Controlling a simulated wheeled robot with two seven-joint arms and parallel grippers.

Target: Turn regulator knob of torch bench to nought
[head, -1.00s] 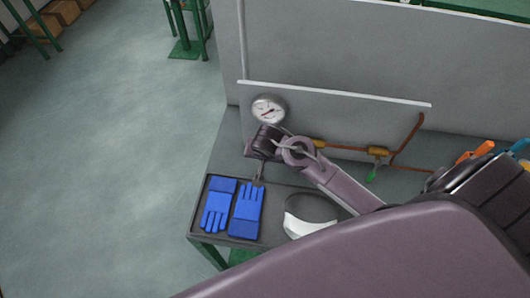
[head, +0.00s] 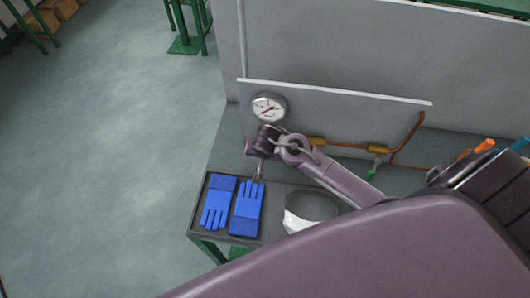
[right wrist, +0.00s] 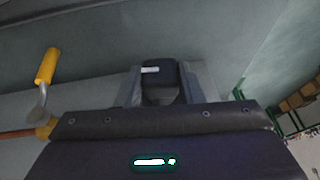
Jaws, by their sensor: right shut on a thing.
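A round white pressure gauge (head: 269,107) sits on the grey panel of the torch bench in the head view, with a dark needle too small to read. My right arm comes in from the right, and its wrist covers the area just below the gauge. In the right wrist view, the dark regulator knob (right wrist: 160,76) with a white mark lies between the two fingers of my right gripper (right wrist: 160,88), which is shut on it. The knob is hidden in the head view. My left gripper is in no view.
Blue gloves (head: 246,208) and a grey-white curved item (head: 306,212) lie on a dark tray below my right wrist. Copper pipe with a brass fitting (head: 379,149) runs along the panel at right. A yellow handle (right wrist: 47,66) stands left of my gripper.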

